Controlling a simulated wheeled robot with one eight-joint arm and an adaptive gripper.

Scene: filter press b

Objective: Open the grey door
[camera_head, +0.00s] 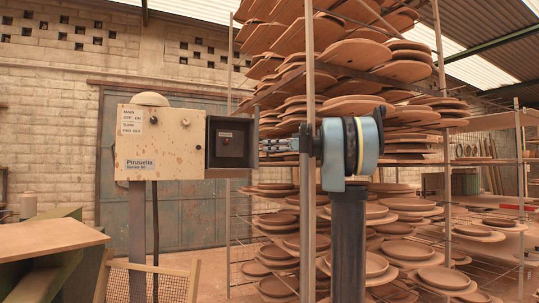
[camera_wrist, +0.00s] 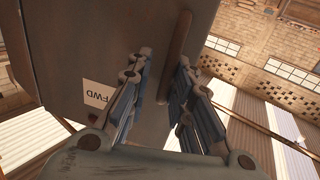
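A dark grey box-shaped part (camera_head: 231,142) is on the right side of a beige control box (camera_head: 160,160) in the head view. My gripper (camera_head: 264,145) points left at the dark part's right edge. In the wrist view my gripper (camera_wrist: 163,62) is open, with the bar between its fingers, nearer the right one; contact cannot be told. A large grey door (camera_head: 190,215) stands shut in the back wall.
Tall racks with stacked round brown pieces (camera_head: 400,70) stand behind and right of my arm; a rack post (camera_head: 308,230) shows beside it. A wooden table (camera_head: 45,238) is at lower left. A wooden frame (camera_head: 170,282) stands below the control box.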

